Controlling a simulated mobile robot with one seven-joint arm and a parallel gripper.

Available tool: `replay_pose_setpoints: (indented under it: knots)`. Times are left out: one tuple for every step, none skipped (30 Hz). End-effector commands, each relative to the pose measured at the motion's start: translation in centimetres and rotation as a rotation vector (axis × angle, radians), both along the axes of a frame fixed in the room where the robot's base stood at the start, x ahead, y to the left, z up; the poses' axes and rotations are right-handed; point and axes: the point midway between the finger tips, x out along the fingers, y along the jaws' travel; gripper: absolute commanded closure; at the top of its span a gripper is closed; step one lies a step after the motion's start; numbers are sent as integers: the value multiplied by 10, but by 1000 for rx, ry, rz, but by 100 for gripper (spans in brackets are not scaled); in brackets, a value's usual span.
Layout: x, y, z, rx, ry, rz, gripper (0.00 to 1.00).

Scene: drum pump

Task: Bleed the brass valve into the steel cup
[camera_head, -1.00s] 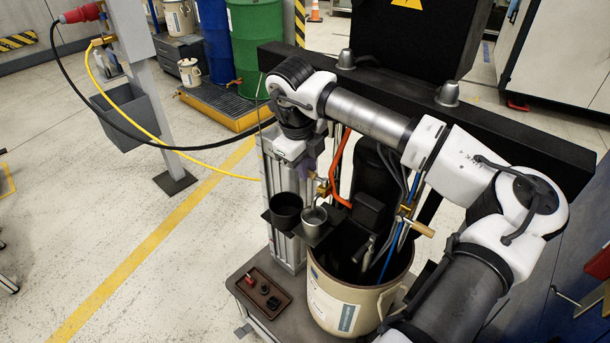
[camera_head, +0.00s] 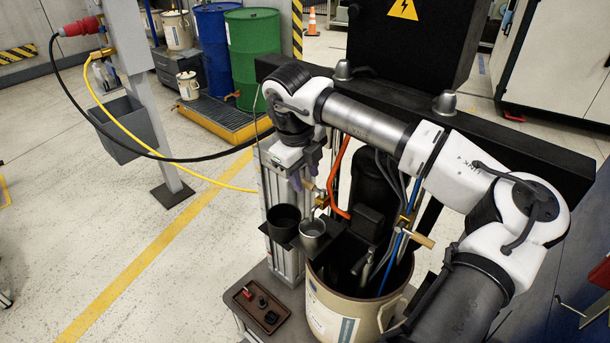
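The brass valve (camera_head: 320,196), with a small tan handle, sits on the pump fittings above the open pail. The steel cup (camera_head: 312,229) stands upright on a dark bracket just below the valve. A black cup (camera_head: 284,222) stands beside it on the left. My gripper (camera_head: 306,178) points down from the wrist, close above and left of the valve, with its fingertips near the handle. The fingers are small and dark, so I cannot tell whether they touch the handle or how wide they stand. The inside of the steel cup is too small to read.
A beige pail (camera_head: 340,311) with hoses and pump parts stands below my arm. A brown tray (camera_head: 257,307) with small red and black parts lies on the bench to its left. A yellow hose (camera_head: 200,176) crosses on the left. A black beam (camera_head: 510,143) runs behind my arm.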

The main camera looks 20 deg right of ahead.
Motion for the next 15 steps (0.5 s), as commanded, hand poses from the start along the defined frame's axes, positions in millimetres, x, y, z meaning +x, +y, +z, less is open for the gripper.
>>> replay_pose_setpoints:
  knots:
    - [0,1,5,-3,-2,0,63]
    - [-1,2,10,-3,-3,0,63]
    - [-1,3,17,-4,-3,1,63]
    - [-2,5,23,-3,-4,1,63]
    - [-3,5,30,-4,-5,0,63]
    - [-4,7,39,-4,-4,0,63]
    - [-4,8,46,-4,-5,1,63]
    - [-5,10,53,-3,-5,2,63]
    - [-6,11,62,-5,-4,0,63]
    - [-7,12,69,-3,-4,0,63]
    - [-8,14,76,-3,-4,1,63]
    - [-9,15,84,-3,-3,-1,63]
    - [-9,16,91,-3,-3,-1,63]
    - [-10,17,96,-3,-5,-1,63]
    - [-11,18,103,-1,-3,-1,63]
